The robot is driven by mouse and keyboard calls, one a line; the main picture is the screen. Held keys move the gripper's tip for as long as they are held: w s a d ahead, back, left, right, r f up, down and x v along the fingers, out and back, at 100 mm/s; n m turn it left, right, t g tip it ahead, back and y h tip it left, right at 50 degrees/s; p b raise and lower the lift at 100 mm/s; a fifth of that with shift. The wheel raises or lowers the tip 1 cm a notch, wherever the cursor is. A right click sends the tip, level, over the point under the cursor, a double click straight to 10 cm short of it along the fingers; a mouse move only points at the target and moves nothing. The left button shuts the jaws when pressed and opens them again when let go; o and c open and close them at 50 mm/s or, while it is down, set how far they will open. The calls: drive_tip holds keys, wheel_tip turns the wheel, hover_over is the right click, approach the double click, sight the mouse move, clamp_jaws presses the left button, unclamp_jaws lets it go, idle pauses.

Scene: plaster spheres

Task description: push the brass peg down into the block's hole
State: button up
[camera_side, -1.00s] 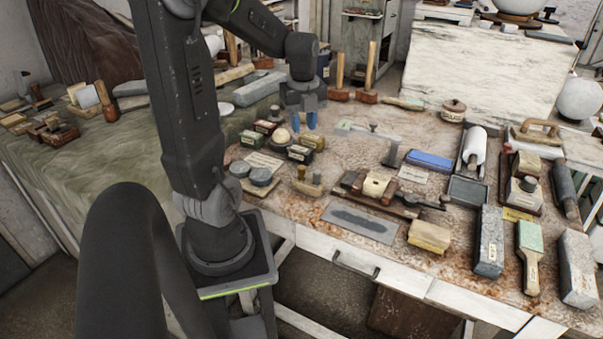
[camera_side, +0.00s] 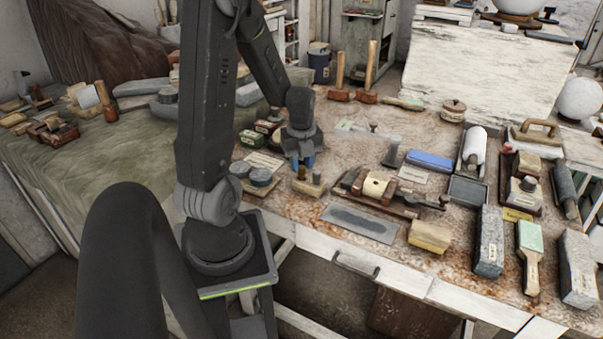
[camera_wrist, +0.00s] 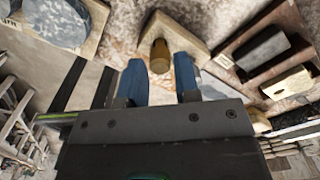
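The block (camera_side: 308,188) is a small pale wooden piece on the bench, left of centre in the side view. It also shows at the top of the wrist view (camera_wrist: 187,31). The brass peg (camera_wrist: 160,57) stands up from the block, and its end faces the wrist camera. The hole is hidden. My gripper (camera_side: 302,163) points down just above the block, its blue fingers close to the peg. In the wrist view my gripper (camera_wrist: 161,68) has its fingers apart, with the peg's near end in line with the gap. I cannot tell whether they touch it.
Two round grey stones (camera_side: 261,177) lie left of the block. A wooden plane-like tool (camera_side: 375,187) lies to its right, and a flat grey plate (camera_side: 360,222) in front. Small dark boxes (camera_side: 252,138) stand behind left. Free bench around the block is narrow.

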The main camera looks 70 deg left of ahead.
sight(303, 166)
drive_tip(key=shift+f, duration=0.95)
clamp_jaws()
drive_tip(key=r, duration=0.9)
drive_tip(key=shift+w+r, duration=0.2)
drive_tip(key=shift+r, duration=0.05)
drive_tip(key=w+d+m, duration=0.3)
drive_tip(key=w+d, duration=0.1)
drive_tip(key=w, duration=0.4)
drive_tip(key=w+d+m, duration=0.3)
drive_tip(key=w+d, duration=0.2)
drive_tip(key=w, duration=0.3)
drive_tip(key=shift+w+d+r, duration=0.25)
drive_tip(key=shift+d+r, duration=0.05)
drive_tip(key=shift+r, duration=0.15)
